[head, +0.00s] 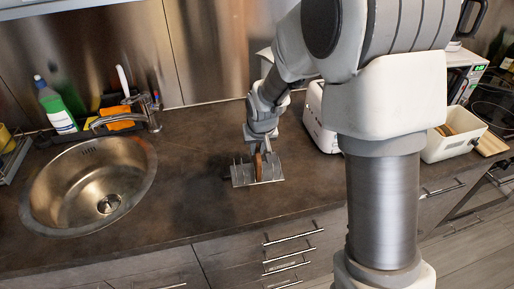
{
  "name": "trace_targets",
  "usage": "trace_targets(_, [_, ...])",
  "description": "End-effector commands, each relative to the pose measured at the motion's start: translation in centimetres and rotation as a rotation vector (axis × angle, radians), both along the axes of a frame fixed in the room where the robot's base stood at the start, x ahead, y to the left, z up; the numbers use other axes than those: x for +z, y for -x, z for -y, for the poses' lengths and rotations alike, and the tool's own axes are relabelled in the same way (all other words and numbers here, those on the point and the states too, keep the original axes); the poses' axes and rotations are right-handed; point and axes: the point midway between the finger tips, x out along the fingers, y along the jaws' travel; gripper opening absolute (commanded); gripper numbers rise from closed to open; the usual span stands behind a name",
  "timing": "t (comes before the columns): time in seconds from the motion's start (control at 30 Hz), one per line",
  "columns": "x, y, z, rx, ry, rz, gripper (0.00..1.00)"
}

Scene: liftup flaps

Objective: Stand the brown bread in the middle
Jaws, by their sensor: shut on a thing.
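My gripper (262,150) points down over a small metal rack (244,176) on the dark counter. It is shut on the brown bread (258,168), a thin upright slice seen nearly edge-on. The slice stands about the middle of the rack, between its thin upright dividers. I cannot tell whether its lower edge touches the rack's base. The fingers partly hide the top of the bread.
A round metal sink (88,185) with a tap is at the left, with a green bottle (55,107) behind it. A white toaster (318,118) stands right of the rack, partly behind my arm. A white bin (452,136) with brown contents is farther right. The counter (190,205) around the rack is clear.

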Motion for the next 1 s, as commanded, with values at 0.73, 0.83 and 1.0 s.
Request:
trace_targets(0.73, [0.0,0.0,0.0,0.000,0.000,0.000,0.51])
trace_targets(0.83, [0.5,0.2,0.0,0.000,0.000,0.001,0.51])
trace_targets(1.0, [2.7,1.0,0.1,0.000,0.000,0.003,0.51])
